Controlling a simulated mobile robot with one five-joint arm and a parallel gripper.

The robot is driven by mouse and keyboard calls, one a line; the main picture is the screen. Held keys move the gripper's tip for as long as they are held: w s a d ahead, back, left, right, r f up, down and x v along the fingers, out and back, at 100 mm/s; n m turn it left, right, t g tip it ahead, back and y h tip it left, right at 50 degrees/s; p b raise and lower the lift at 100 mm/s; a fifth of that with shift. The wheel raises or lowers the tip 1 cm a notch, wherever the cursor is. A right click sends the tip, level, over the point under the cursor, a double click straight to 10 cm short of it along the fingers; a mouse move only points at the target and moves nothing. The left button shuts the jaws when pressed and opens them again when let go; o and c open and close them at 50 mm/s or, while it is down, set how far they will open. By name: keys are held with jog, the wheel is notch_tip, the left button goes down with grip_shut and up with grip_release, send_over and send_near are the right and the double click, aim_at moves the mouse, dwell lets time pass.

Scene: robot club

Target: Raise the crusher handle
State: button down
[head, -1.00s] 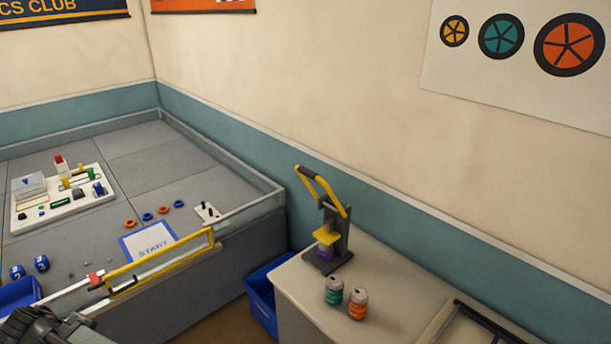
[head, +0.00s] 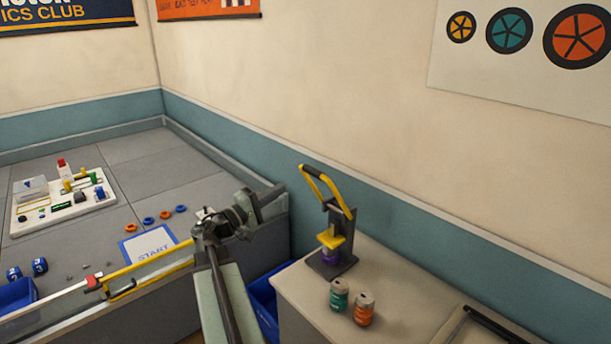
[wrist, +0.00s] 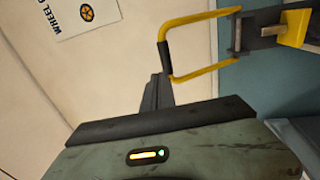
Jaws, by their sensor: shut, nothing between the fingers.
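The can crusher (head: 347,225) stands on the pale cabinet top, with a dark base and post and a yellow press plate. A purple can (head: 331,256) sits under the plate. Its yellow handle (head: 333,186) slants up and left from the post to a black grip (head: 311,170). In the wrist view the yellow handle (wrist: 203,19) and black grip (wrist: 166,56) lie just beyond my fingers. My gripper (head: 276,191) is left of the crusher, pointing towards it, shut and empty. Its fingers (wrist: 155,92) look apart from the grip.
A teal can (head: 339,296) and an orange can (head: 364,309) stand in front of the crusher. A black frame (head: 490,330) lies at the cabinet's right. The wall (head: 420,160) runs close behind. A blue bin (head: 264,300) stands between cabinet and grey game table (head: 140,160).

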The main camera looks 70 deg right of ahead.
aim_at(311, 171)
jog(key=p+x, duration=0.2)
jog(key=x, duration=1.2)
jog(key=shift+w+r, duration=0.1)
jog(key=shift+a+p, duration=0.15)
jog(key=shift+p, duration=0.15)
